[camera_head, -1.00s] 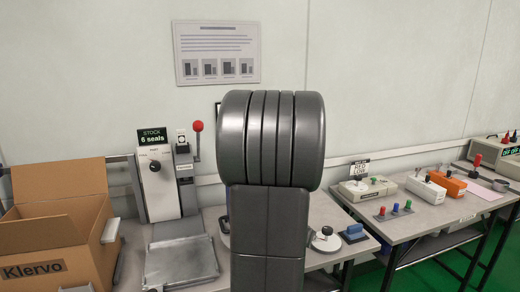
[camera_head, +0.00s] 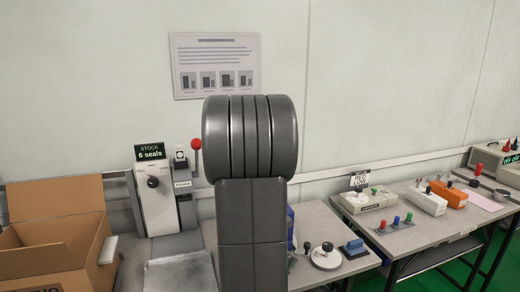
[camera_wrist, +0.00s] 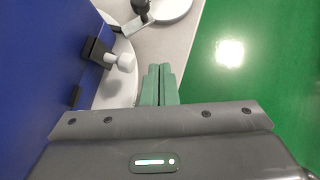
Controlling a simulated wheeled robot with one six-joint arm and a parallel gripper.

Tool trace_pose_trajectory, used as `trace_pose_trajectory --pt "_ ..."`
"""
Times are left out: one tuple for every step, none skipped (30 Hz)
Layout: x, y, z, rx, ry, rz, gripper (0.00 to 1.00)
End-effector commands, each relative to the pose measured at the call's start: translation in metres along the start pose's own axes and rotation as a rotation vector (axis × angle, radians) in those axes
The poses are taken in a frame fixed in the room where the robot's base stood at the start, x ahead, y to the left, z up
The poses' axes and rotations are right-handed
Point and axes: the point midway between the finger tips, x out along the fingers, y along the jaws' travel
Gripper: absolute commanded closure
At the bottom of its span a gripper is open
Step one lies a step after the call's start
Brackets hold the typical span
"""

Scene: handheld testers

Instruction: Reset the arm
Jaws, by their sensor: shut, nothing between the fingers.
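My gripper (camera_wrist: 159,84) shows in the wrist view with its two green fingers together and nothing between them. It points over the edge of a pale table (camera_wrist: 165,45), with green floor to the right. In the head view my dark grey arm stands upright in the middle and the gripper does not show.
A blue panel (camera_wrist: 45,60) with a white knob (camera_wrist: 123,62) is close on the left in the wrist view. A white disc with a black knob (camera_head: 326,258) sits right of my arm. A cardboard box (camera_head: 55,235) and tester (camera_head: 158,195) stand left. Green floor (camera_wrist: 260,90) is open.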

Motion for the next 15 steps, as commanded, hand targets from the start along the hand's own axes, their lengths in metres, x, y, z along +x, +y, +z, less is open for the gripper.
trace_pose_trajectory --pt "-0.007 0.002 -0.001 0.01 0.0 -0.014 1.0" --pt "-0.008 0.002 -0.002 0.02 0.001 -0.024 1.0" --pt "-0.011 0.003 -0.005 0.034 0.001 -0.038 1.0" --pt "-0.012 0.004 -0.006 0.045 0.001 -0.047 1.0" --pt "-0.014 0.004 -0.008 0.056 0.0 -0.058 1.0" --pt "-0.016 0.005 -0.01 0.07 0.001 -0.071 1.0" --pt "-0.018 0.006 -0.012 0.081 0.0 -0.082 1.0" --pt "-0.02 0.007 -0.014 0.091 0.0 -0.092 1.0" --pt "-0.022 0.008 -0.016 0.106 0.001 -0.105 1.0" --pt "-0.024 0.009 -0.018 0.116 0.0 -0.115 1.0" --pt "-0.026 0.009 -0.019 0.128 0.0 -0.126 1.0" --pt "-0.028 0.011 -0.022 0.141 0.001 -0.139 1.0" --pt "-0.029 0.011 -0.023 0.152 0.0 -0.149 1.0" --pt "-0.031 0.012 -0.025 0.162 -0.001 -0.159 1.0" --pt "-0.033 0.014 -0.027 0.176 0.0 -0.172 1.0"
